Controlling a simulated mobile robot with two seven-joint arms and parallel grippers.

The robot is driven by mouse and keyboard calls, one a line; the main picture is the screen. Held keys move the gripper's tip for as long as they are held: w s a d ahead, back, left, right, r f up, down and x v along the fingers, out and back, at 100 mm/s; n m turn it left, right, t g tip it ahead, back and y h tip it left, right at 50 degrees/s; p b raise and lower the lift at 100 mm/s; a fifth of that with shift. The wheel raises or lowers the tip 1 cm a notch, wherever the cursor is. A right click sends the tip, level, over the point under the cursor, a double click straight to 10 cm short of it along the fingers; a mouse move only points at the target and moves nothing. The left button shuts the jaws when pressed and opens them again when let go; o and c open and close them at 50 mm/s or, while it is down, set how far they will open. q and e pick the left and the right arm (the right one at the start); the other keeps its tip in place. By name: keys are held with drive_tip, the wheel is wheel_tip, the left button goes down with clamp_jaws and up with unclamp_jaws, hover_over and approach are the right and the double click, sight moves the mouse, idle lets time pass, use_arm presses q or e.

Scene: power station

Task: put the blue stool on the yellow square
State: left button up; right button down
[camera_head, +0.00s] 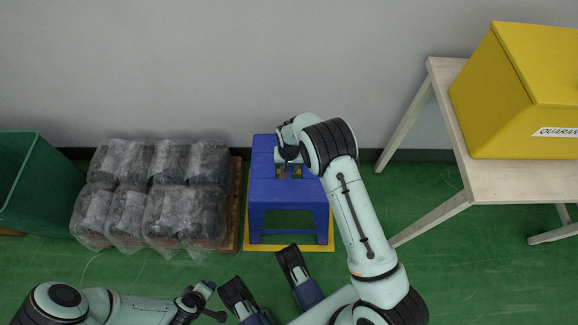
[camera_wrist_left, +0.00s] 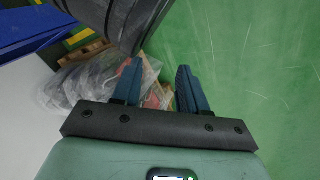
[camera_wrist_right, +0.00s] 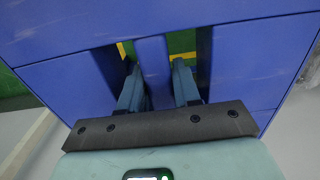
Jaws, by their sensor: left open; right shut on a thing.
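The blue stool (camera_head: 288,194) is upright within the outline of the yellow square (camera_head: 290,248), whose edges show along its left, front and right sides. I cannot tell whether the legs touch it. My right gripper (camera_head: 289,170) is at the stool's seat from above. In the right wrist view its fingers (camera_wrist_right: 155,75) go into two slots and are shut on the bar between them, part of the stool (camera_wrist_right: 153,70). My left gripper (camera_head: 212,302) is open and empty, low over the floor left of the stool; its spread fingers show in the left wrist view (camera_wrist_left: 158,72).
A pallet (camera_head: 234,205) with several plastic-wrapped bundles (camera_head: 150,195) stands close left of the stool, with a green bin (camera_head: 20,180) beyond. A wooden table (camera_head: 510,180) carrying a yellow box (camera_head: 520,90) is at the right. A grey wall is behind; green floor lies in front.

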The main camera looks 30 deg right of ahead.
use_arm(q)
drive_tip(key=shift+s+f, duration=0.1)
drive_tip(key=shift+s, duration=0.05)
use_arm(e)
drive_tip(key=shift+w, duration=0.1)
drive_tip(key=c, duration=0.8)
unclamp_jaws()
drive_tip(key=shift+r, duration=0.3)
wheel_tip(320, 180, up, 3)
drive_tip(key=shift+r+p, duration=0.1)
drive_tip(key=shift+p, duration=0.45)
use_arm(q)
drive_tip(key=shift+g+h, duration=0.3)
drive_tip(key=r, duration=0.1)
drive_tip(key=s+d+r+p, duration=0.1)
drive_tip(key=d+r+p, duration=0.1)
drive_tip(key=r, duration=0.1)
drive_tip(key=shift+s+r, duration=0.1)
drive_tip(key=shift+s, duration=0.3)
use_arm(e)
wheel_tip(320, 180, up, 8)
drive_tip(key=shift+r, duration=0.2)
